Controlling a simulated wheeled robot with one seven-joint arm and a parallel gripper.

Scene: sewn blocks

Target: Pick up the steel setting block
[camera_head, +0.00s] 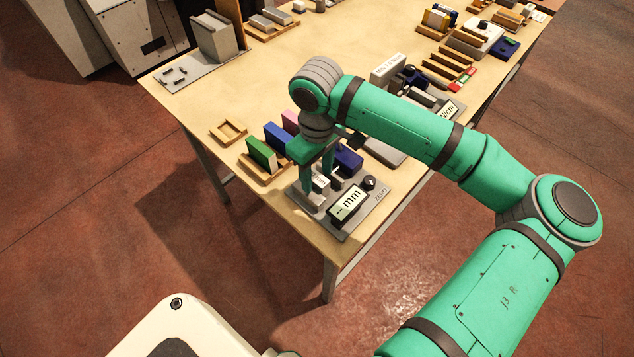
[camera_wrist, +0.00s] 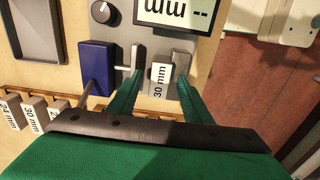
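The steel setting block (camera_wrist: 160,80), a small grey block marked "30 mm", stands on the grey gauge plate (camera_head: 358,212). In the head view the block (camera_head: 320,183) is small and partly hidden by my gripper. My gripper (camera_head: 323,182) is lowered over the gauge from above. In the wrist view its two green fingers (camera_wrist: 159,82) are apart, one on each side of the block, with a gap showing on the left. I cannot tell whether the right finger touches it. The gauge's "mm" display (camera_head: 348,204) shows dashes.
A dark blue housing (camera_wrist: 96,68) and steel jaw pieces (camera_wrist: 128,57) sit close beside the fingers. A tray with green (camera_head: 262,153) and blue blocks stands left of my gripper. The table's front edge is near.

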